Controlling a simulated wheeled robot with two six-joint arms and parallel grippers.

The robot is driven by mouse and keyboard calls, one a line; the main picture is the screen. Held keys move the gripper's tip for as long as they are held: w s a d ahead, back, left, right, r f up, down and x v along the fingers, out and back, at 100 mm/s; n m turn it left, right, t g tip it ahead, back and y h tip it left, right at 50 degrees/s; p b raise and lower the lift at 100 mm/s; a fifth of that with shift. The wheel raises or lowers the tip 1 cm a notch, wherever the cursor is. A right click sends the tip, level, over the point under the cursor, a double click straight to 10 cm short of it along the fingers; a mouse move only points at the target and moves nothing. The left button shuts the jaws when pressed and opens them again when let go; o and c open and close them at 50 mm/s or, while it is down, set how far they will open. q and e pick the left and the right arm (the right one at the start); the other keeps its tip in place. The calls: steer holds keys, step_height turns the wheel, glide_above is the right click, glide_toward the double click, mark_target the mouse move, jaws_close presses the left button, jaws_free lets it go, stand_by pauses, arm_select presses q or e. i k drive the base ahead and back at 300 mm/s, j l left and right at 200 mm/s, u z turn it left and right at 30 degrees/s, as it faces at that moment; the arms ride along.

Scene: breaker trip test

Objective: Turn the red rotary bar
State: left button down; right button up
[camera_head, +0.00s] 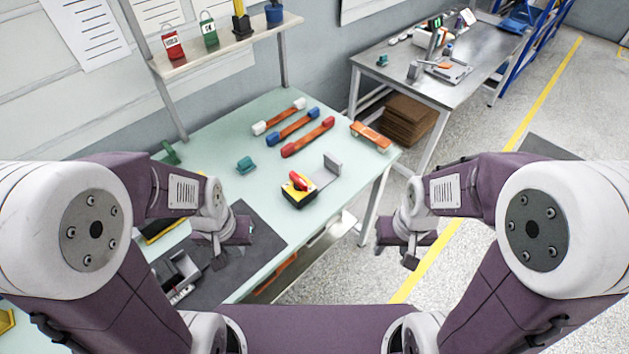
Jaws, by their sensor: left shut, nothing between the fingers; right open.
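The red rotary bar (299,179) sits on top of a small yellow and black switch box (291,194) on the light green bench. A grey upright plate stands beside the box on its right. My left gripper (219,262) is shut and empty over the dark mat, to the left of and nearer than the switch box, apart from it. My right gripper (408,262) is open and empty, past the bench's right edge above the floor, well away from the switch.
Red, blue and white-ended orange bars (307,137) lie behind the switch on the bench (345,195). An orange-brown piece (370,136) lies at the far right edge, and a teal block (245,165) at the left. A shelf (225,43) holds padlocks above.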

mark_target(300, 183)
steer(key=i+l+u, duration=0.2)
steer(key=l+u, duration=0.2)
steer(key=i+l+u, duration=0.15)
steer(key=l+u, duration=0.2)
steer(key=l, duration=0.2)
steer(key=i+l+u, duration=0.1)
steer(key=l+u, duration=0.3)
steer(key=l, duration=0.15)
steer(key=l+u, duration=0.35)
steer(key=l, duration=0.2)
